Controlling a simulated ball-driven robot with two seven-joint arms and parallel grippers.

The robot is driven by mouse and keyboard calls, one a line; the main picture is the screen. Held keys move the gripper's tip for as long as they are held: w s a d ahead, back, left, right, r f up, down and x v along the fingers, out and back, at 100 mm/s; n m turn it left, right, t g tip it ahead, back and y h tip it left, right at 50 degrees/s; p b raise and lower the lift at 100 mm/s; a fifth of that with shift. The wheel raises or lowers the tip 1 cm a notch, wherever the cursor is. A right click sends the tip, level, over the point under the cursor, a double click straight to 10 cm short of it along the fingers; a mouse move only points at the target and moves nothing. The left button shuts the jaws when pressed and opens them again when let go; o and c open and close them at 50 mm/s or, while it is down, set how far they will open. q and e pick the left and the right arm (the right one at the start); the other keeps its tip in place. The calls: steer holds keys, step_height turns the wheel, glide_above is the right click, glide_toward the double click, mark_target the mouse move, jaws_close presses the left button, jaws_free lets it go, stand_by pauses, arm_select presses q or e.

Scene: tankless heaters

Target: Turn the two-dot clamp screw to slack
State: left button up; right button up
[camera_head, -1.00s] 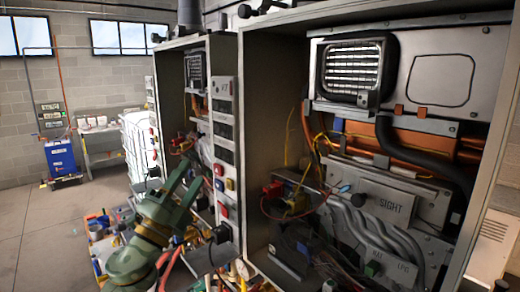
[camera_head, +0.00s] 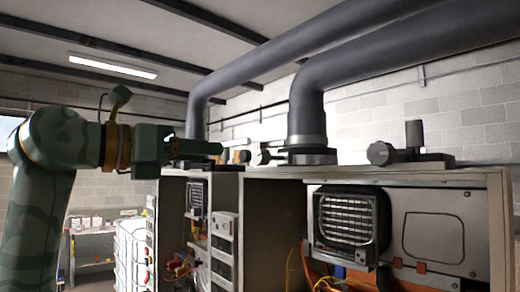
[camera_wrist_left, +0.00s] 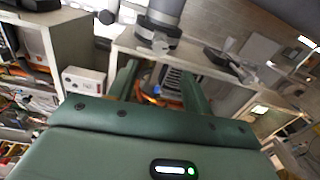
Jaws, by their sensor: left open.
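My left gripper (camera_head: 218,149) reaches in from the left above the cabinet tops, pointing right. In the left wrist view its two fingers (camera_wrist_left: 160,78) stand apart with nothing between them. Ahead of it, clamp hardware with a dark knob-like end (camera_head: 265,154) sits at the foot of the near flue pipe (camera_head: 306,110); gripper and knob look apart. Another knob-ended fitting (camera_head: 382,153) is on the cabinet top to the right. The wrist view shows the pipe collar (camera_wrist_left: 157,32). I cannot make out dots on any screw. My right gripper is out of view.
Two open heater cabinets (camera_head: 270,215) stand side by side, with a vent grille (camera_head: 347,218) in the nearer one. A second flue pipe (camera_head: 195,115) rises behind. A white tank (camera_head: 130,250) and a shelf (camera_head: 92,232) are at left.

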mark_target(257, 153)
arm_select(q)
steer(key=p+x, duration=0.2)
steer(key=x, duration=0.4)
steer(key=p+x, duration=0.3)
steer(key=x, duration=0.3)
steer(key=shift+s+d+r, duration=0.1)
steer(key=shift+r, duration=0.1)
steer(key=shift+w+d+f+p, duration=0.2)
steer(key=shift+w+d+p, duration=0.2)
steer(key=shift+w+d, duration=0.1)
steer(key=shift+a, duration=0.1)
steer(key=c, duration=1)
